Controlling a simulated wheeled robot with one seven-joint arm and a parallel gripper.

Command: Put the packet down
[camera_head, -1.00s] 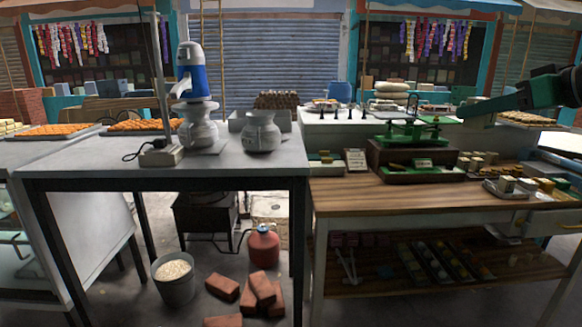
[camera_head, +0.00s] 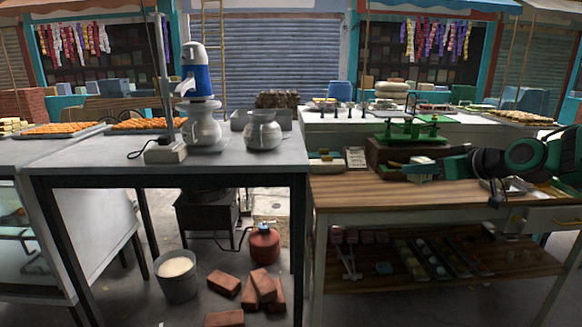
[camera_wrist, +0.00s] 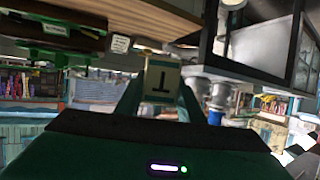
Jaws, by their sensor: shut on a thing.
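The packet (camera_wrist: 160,88), small and cream with a dark T-like mark, sits between the fingers of my gripper (camera_wrist: 161,80) in the wrist view. In the head view my gripper (camera_head: 433,168) reaches in from the right, low over the wooden counter (camera_head: 352,193). It is in front of the base of the green balance scale (camera_head: 410,131). The packet is small and partly hidden there, and I cannot tell whether it touches the counter.
A small sign (camera_head: 356,158) and some packets (camera_head: 325,163) stand left of the scale. A tray (camera_head: 512,187) lies to the right, partly behind my arm. The counter's front left is bare. A grey table (camera_head: 95,165) with a pot (camera_head: 262,131) adjoins at left.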

